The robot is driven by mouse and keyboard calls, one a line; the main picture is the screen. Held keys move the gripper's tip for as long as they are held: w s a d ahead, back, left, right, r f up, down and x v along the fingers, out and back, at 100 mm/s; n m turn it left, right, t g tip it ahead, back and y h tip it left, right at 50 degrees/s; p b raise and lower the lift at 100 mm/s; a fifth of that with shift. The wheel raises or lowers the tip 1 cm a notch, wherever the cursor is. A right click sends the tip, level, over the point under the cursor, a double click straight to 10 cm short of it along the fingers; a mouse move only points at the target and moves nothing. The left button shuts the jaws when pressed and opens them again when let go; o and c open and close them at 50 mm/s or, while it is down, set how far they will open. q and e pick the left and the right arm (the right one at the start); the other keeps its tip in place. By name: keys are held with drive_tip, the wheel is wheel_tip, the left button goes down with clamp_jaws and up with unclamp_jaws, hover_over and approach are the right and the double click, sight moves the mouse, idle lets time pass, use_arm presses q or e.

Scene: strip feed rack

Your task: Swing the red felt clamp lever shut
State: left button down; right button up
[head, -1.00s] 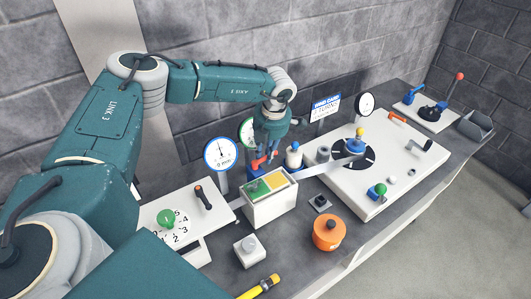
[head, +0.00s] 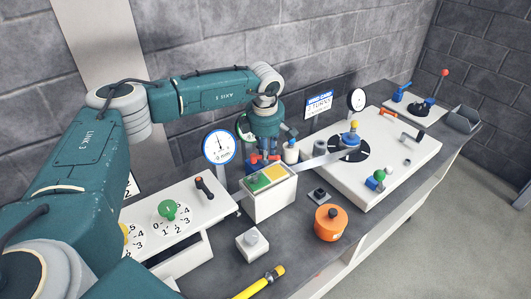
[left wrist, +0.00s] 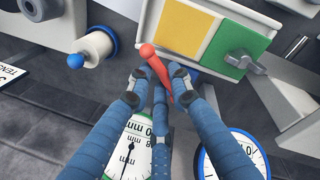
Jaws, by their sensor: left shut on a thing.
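The red felt clamp lever (left wrist: 158,67) has a rounded end and lies between the fingertips of my left gripper (left wrist: 156,82) in the left wrist view. In the head view my left gripper (head: 265,152) points down behind the white box (head: 270,208), which has a green and yellow top. The gripper is shut on the lever. Only small bits of red show there, as the fingers hide most of the lever. In the left wrist view the lever slants beside the box's white edge (left wrist: 147,22). My right gripper is not in view.
A dial gauge (head: 219,146) stands left of the gripper, and a white spool (left wrist: 97,46) is close to the fingers. A metal strip (head: 318,161) runs from the box to the white plate (head: 385,150). An orange pot (head: 331,222) stands in front.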

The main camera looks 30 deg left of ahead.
use_arm(q)
drive_tip(key=m, duration=0.1)
drive_tip(key=s+m+b, duration=0.1)
drive_tip(key=shift+m+h, duration=0.3)
drive_tip(key=shift+m, duration=0.1)
drive_tip(key=m, duration=0.1)
drive_tip(key=s+m+b, duration=0.1)
drive_tip(key=m, duration=0.1)
drive_tip(key=shift+d+h, duration=0.1)
drive_tip(key=shift+h, duration=0.2)
drive_tip(key=shift+s+r+m+h+b, duration=0.15)
drive_tip(key=shift+s+m+b, duration=0.1)
drive_tip(key=shift+m, duration=0.55)
drive_tip(key=shift+s+m+h+b, duration=0.15)
drive_tip(key=shift+s+m+b, duration=0.05)
drive_tip(key=shift+m, duration=0.6)
drive_tip(key=c, duration=1.6)
unclamp_jaws()
drive_tip(key=shift+s, duration=0.1)
drive_tip(key=shift+o, duration=0.2)
drive_tip(key=shift+s, duration=0.1)
